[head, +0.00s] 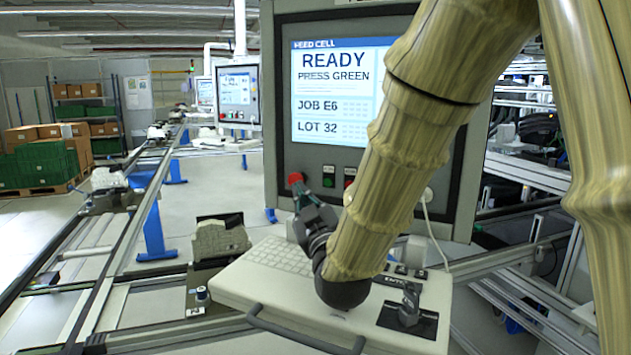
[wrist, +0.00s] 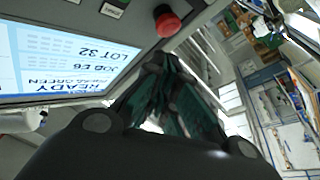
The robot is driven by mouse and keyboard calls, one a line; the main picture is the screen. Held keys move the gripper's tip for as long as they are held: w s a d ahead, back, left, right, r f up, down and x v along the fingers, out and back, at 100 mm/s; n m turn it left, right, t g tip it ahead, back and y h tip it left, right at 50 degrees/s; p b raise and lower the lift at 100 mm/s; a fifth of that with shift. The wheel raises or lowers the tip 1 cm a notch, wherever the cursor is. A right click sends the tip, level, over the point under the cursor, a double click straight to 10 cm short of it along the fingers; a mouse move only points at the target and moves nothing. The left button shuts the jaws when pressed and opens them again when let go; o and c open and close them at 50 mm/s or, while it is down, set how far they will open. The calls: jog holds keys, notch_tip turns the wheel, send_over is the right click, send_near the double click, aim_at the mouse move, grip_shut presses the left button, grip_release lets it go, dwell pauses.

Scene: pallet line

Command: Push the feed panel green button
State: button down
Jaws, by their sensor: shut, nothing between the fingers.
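The feed panel (head: 277,130) stands upright in the head view, with a lit screen (head: 340,95) reading "READY PRESS GREEN", "JOB E6" and "LOT 32". Below the screen sits the green button (head: 329,176), with a red button (head: 350,177) to its right. A red mushroom knob (head: 295,178) is to its left and also shows in the wrist view (wrist: 168,22). My gripper (head: 304,192) is shut and empty, its tips close to the red knob and left of and below the green button. Contact cannot be told. The fingers (wrist: 160,62) show in the wrist view; I cannot make out the green button there.
A pale keyboard console (head: 240,284) with a front handle juts out below my gripper. Metal racking (head: 530,170) stands right of the panel. Open floor shows at the left.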

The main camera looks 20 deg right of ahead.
aim_at(328, 182)
jog(key=w+d, duration=0.1)
jog(key=d, duration=0.1)
jog(key=w+d, duration=0.2)
jog(key=w+d+p, duration=0.1)
jog(key=w, duration=0.1)
jog(key=shift+d+r, duration=0.35)
jog(key=shift+d, duration=0.05)
dwell(0.7)
dwell(0.3)
